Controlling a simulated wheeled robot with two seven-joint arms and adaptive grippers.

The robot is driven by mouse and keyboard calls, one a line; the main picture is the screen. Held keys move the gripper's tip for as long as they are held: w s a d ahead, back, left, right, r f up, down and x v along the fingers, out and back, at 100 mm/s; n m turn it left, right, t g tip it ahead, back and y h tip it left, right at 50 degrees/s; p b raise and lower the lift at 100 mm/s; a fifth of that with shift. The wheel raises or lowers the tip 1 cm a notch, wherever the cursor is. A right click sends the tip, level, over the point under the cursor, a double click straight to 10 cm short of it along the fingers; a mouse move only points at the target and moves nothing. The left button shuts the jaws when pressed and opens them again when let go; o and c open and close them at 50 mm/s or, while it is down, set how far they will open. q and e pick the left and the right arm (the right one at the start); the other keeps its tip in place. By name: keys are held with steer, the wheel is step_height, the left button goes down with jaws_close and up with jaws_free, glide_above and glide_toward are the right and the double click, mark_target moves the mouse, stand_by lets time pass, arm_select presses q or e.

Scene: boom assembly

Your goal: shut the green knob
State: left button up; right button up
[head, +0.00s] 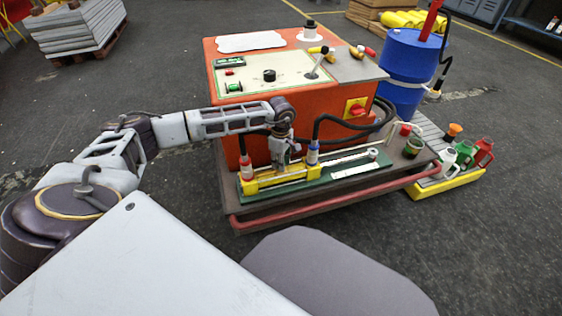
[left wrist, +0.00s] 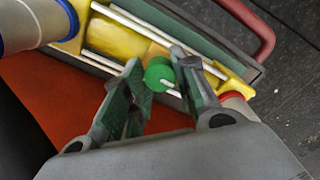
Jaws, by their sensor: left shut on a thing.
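The green knob (left wrist: 158,71) sits by the yellow block (left wrist: 116,40) with pale rods in the left wrist view, and a light bar shows at its edge. My left gripper (left wrist: 157,62) is shut on the knob, one finger on each side. In the head view my left gripper (head: 281,160) points down at the yellow block (head: 262,183) on the front ledge of the orange machine (head: 290,115). The gripper hides the knob there. My right gripper is not in view.
Red-collared (head: 246,166) and blue-collared (head: 313,153) hose fittings stand close on either side of the gripper. A dark hose (head: 345,120) arches to the right. A red rail (head: 330,208) edges the ledge. A blue barrel (head: 408,70) and several jugs stand right.

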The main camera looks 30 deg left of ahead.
arm_select(q)
steer(key=o, duration=1.1)
steer(key=shift+c, duration=0.2)
steer(key=shift+r, duration=0.1)
step_height(320, 180, up, 12)
stand_by(0.6)
